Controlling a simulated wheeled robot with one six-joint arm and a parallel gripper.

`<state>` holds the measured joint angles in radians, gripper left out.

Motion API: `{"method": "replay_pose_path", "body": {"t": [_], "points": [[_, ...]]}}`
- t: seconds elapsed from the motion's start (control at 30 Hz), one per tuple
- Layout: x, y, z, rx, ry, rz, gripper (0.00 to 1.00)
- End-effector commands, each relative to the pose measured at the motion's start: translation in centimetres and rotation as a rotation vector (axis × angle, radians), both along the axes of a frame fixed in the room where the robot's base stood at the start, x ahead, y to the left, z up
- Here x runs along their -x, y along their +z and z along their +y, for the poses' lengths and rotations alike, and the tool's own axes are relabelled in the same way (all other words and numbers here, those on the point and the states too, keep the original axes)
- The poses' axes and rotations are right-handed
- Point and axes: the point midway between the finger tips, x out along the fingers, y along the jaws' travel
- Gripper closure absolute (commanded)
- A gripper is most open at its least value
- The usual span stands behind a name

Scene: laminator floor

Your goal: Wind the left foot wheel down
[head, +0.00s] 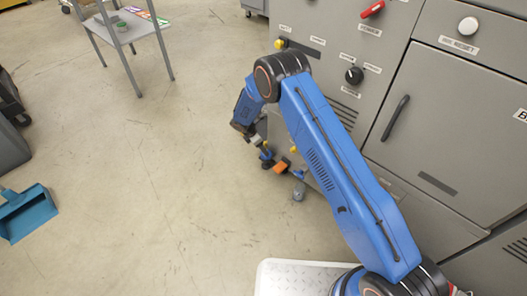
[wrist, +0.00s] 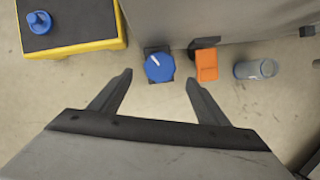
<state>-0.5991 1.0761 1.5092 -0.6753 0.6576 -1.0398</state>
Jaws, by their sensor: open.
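The left foot wheel, a round blue wheel with a white mark (wrist: 159,67), sits on a dark bracket at the foot of the grey machine in the wrist view. My gripper (wrist: 158,80) is open, with one finger to either side of and nearer the camera than the wheel. Nothing is between the fingers. In the head view my gripper is low beside the machine's near left corner, where the arm partly hides the wheel and a clear view of the fingers.
A yellow-edged black box with a blue knob (wrist: 75,45) is at upper left. The grey machine (head: 420,125) stands right. Open floor (head: 150,170) lies left, with a blue dustpan (head: 27,213).

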Motion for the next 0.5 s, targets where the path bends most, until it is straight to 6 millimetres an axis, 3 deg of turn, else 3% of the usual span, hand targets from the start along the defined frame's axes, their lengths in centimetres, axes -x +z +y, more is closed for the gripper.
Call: {"method": "replay_pose_path", "body": {"t": [0.3,0.5], "points": [[1.4,5.9,2.0,0.0,0.0,-0.001,0.31],[2.0,8.2,2.8,0.001,0.001,0.0,0.31]]}}
